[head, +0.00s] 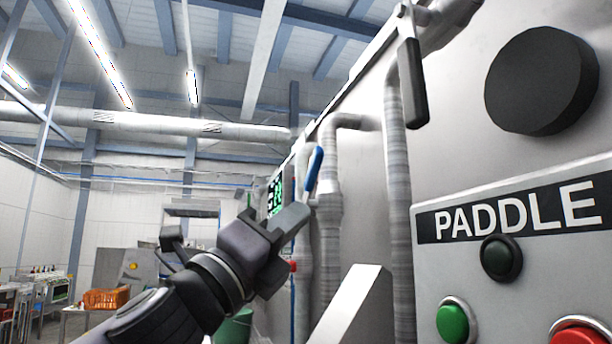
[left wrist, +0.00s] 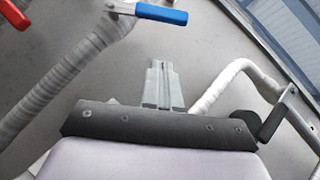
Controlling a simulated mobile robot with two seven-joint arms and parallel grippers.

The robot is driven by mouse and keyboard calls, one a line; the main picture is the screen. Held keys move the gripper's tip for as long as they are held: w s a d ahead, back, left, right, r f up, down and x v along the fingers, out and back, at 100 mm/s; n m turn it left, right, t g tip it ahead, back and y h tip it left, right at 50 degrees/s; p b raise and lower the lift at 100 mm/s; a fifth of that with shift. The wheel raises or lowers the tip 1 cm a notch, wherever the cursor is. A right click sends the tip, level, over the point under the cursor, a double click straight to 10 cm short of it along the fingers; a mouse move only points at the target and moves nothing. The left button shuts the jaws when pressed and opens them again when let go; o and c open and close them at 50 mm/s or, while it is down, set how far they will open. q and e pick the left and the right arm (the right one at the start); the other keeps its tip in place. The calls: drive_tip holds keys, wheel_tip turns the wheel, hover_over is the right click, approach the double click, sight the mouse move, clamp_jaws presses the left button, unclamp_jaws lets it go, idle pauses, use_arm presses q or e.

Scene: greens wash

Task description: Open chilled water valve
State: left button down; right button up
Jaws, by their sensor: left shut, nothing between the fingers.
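A valve lever with a blue grip (head: 314,170) sits on a wrapped pipe (head: 329,205) along the side of the grey machine. In the left wrist view the blue lever (left wrist: 161,13) lies roughly across the pipe, near the top edge. My left gripper (head: 304,212) is close to the blue lever in the head view. Its fingers (left wrist: 163,68) are shut with nothing between them, and they point toward the lever with a gap in between. My right gripper is in neither view.
A black-handled lever (head: 412,82) hangs on another pipe at the upper right. A red handle (left wrist: 13,14) shows at the left wrist view's corner. A PADDLE panel (head: 515,215) with green and red buttons stands at right. Orange crate (head: 106,298) at far left.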

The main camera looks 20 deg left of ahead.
sight(306, 183)
use_arm(q)
drive_tip(key=shift+w+d+r+p, duration=0.2)
drive_tip(key=shift+w+r+p, duration=1.2)
drive_tip(key=shift+w+r, duration=1.45)
drive_tip(key=shift+s+r, duration=0.15)
